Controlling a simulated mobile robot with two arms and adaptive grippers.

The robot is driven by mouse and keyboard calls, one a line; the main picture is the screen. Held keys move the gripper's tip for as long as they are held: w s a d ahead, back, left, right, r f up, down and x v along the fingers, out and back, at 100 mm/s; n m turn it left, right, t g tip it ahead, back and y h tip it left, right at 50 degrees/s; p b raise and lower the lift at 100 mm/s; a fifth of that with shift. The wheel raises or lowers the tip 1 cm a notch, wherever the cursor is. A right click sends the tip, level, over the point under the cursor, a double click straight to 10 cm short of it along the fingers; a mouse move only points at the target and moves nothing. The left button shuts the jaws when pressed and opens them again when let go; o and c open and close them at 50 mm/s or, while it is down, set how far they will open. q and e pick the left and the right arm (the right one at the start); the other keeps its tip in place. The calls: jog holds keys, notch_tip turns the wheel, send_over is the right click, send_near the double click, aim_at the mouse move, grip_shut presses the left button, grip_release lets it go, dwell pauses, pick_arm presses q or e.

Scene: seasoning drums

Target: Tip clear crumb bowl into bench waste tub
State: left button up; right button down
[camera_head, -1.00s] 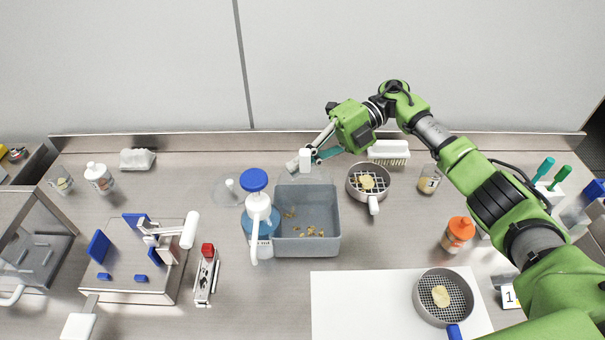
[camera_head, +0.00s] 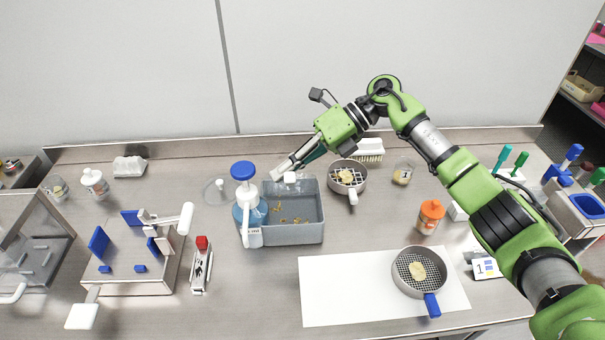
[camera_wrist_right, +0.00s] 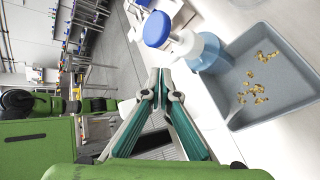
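The grey waste tub (camera_head: 311,228) stands mid-bench with several yellow-brown crumbs on its floor; it also shows in the wrist view (camera_wrist_right: 262,31). A clear round vessel (camera_head: 214,192), seemingly the crumb bowl, is on the bench left of the tub, behind the pump bottle; its contents are hard to make out. My right gripper (camera_head: 284,173) is over the tub's back edge, apart from that vessel. In the wrist view its fingertips (camera_wrist_right: 160,88) come together, with nothing visible between them. My left gripper is not in view.
A blue pump bottle (camera_head: 248,213) stands against the tub's left side. A sieve pan (camera_head: 347,178) and a white brush (camera_head: 367,150) stand right of the tub. A second sieve (camera_head: 420,272) is on a white sheet (camera_head: 345,290). Bare bench lies front of the tub.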

aim_at(290, 190)
jog(key=shift+w+f, duration=0.2)
jog(key=shift+f, duration=0.1)
jog(key=shift+w+f+t, duration=0.2)
jog(key=shift+f+t, duration=0.1)
jog(key=shift+s+d+f+n+t+b, duration=0.2)
jog(key=shift+s+f+n+t+b, duration=0.25)
jog(key=shift+s+n+t+b, duration=0.25)
jog(key=s+n+t+b, duration=0.1)
jog(key=f+n+t+b, duration=0.1)
jog(key=b, duration=0.1)
jog(key=shift+s+a+f, duration=0.1)
jog(key=shift+s+f, duration=0.1)
jog(key=shift+s, duration=0.2)
jog(key=t+b, duration=0.1)
jog(key=b, duration=0.2)
jog(key=n+t+b, duration=0.1)
jog(key=b, duration=0.2)
jog(key=shift+s+r+n+t, duration=0.2)
jog(key=shift+s+n+t, duration=0.1)
jog(key=shift+s, duration=0.05)
jog(key=shift+r+t+b, duration=0.2)
jog(key=shift+t+b, duration=0.1)
jog(key=shift+b, duration=0.3)
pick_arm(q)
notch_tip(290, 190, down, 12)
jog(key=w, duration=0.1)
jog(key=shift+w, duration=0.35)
pick_arm(e)
jog(key=shift+s+r+n, duration=0.1)
jog(key=shift+n, duration=0.2)
